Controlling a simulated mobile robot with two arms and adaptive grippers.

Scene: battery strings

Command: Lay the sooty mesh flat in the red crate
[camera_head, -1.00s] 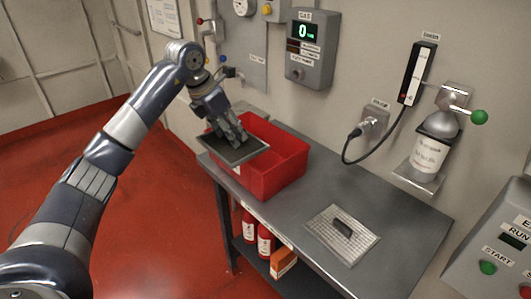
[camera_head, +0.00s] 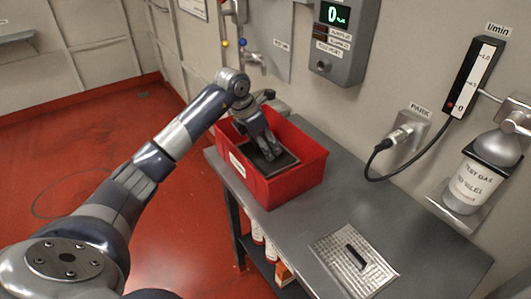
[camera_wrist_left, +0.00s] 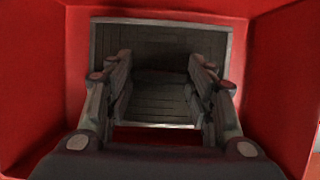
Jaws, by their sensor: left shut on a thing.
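The sooty mesh is a dark square panel with a thin grey frame (camera_head: 284,162). It is inside the red crate (camera_head: 296,180), low between its walls, and looks roughly level. In the left wrist view the mesh (camera_wrist_left: 160,36) fills the middle, with red crate walls (camera_wrist_left: 32,75) around it. My left gripper (camera_head: 270,156) reaches down into the crate and is shut on the mesh. Its two fingers (camera_wrist_left: 160,80) stand either side of a dark part at the mesh's middle. Whether the mesh touches the crate floor cannot be told. My right gripper is not in view.
The crate stands at the far left end of the grey bench (camera_head: 330,207). A clean light mesh plate (camera_head: 335,265) with a dark handle lies nearer on the bench. A gas cylinder (camera_head: 470,185) and a plug with cable (camera_head: 398,138) are on the wall.

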